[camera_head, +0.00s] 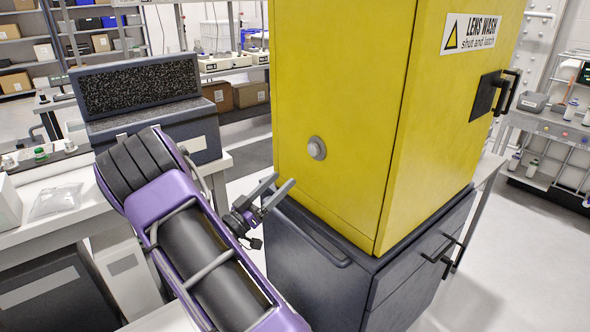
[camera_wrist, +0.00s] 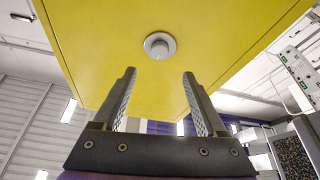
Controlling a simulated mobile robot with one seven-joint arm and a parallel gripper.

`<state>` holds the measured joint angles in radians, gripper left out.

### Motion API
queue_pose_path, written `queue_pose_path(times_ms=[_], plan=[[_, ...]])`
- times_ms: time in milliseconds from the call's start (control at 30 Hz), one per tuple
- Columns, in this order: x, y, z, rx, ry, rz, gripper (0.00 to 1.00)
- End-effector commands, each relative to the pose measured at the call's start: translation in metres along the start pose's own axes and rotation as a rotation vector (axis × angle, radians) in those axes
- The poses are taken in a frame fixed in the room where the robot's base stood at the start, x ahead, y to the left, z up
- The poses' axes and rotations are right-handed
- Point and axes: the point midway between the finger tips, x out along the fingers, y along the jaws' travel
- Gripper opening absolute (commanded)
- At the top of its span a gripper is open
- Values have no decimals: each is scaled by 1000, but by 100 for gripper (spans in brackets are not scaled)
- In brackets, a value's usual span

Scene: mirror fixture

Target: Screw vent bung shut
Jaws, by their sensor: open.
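The vent bung (camera_head: 317,148) is a small round grey knob on the left side wall of the yellow cabinet (camera_head: 345,90). In the wrist view the bung (camera_wrist: 159,45) shows as a pale round disc with a ring around it, above and between my fingertips. My gripper (camera_head: 279,190) is open and empty, below and left of the bung, apart from it. Its two fingers (camera_wrist: 160,75) point up toward the yellow panel in the wrist view. I cannot tell how far the bung is screwed in.
The yellow cabinet stands on a dark grey base cabinet (camera_head: 318,245) with handles. A dark box with a speckled panel (camera_head: 138,85) stands on the white bench at left. Shelves and boxes are further back. Floor at right (camera_head: 520,270) is clear.

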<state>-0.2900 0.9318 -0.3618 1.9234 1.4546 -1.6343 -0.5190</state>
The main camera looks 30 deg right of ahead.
Motion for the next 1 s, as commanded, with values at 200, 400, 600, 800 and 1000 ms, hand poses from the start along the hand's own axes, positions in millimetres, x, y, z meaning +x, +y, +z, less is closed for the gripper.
queue_pose_path(times_ms=[200, 400, 600, 800, 1000], plan=[[-42, 0, 1, -1, 0, -2, 74], [-58, 0, 0, -1, 0, 1, 74], [-59, 0, 0, -1, 0, 1, 74], [-59, 0, 0, -1, 0, 1, 74], [-60, -6, -6, 13, 1, -26, 74]])
